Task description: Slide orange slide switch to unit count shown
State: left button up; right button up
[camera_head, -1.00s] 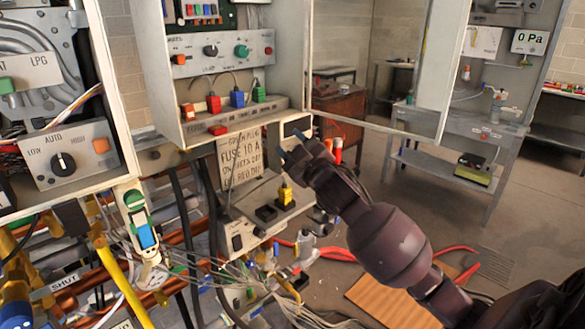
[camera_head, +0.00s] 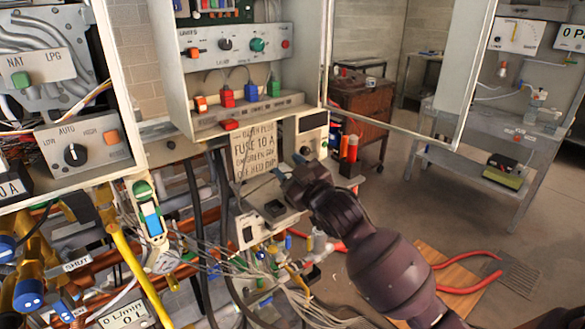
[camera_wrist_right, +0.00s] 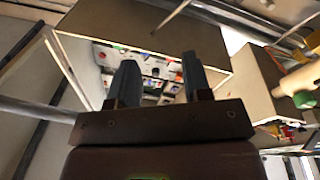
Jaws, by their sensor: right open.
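A small orange control (camera_head: 192,52), which looks like the slide switch, sits at the left end of the upper grey panel (camera_head: 213,37) in the open cabinet. Its label is too small to read surely, and I cannot tell its slider position or a unit count. My right gripper (camera_head: 289,165) is open and empty, below and right of that panel, in front of the lower box near the paper note. In the right wrist view its two fingers (camera_wrist_right: 160,80) stand apart, with the cabinet's coloured controls beyond them. My left gripper is not in view.
Orange, red, blue and green plugs (camera_head: 227,96) stand on the cabinet shelf. Another orange button (camera_head: 112,137) is on the AUTO panel at left. The paper note (camera_head: 254,150) mentions a fuse. The open cabinet door (camera_head: 470,75) stands at right; loose wires hang below.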

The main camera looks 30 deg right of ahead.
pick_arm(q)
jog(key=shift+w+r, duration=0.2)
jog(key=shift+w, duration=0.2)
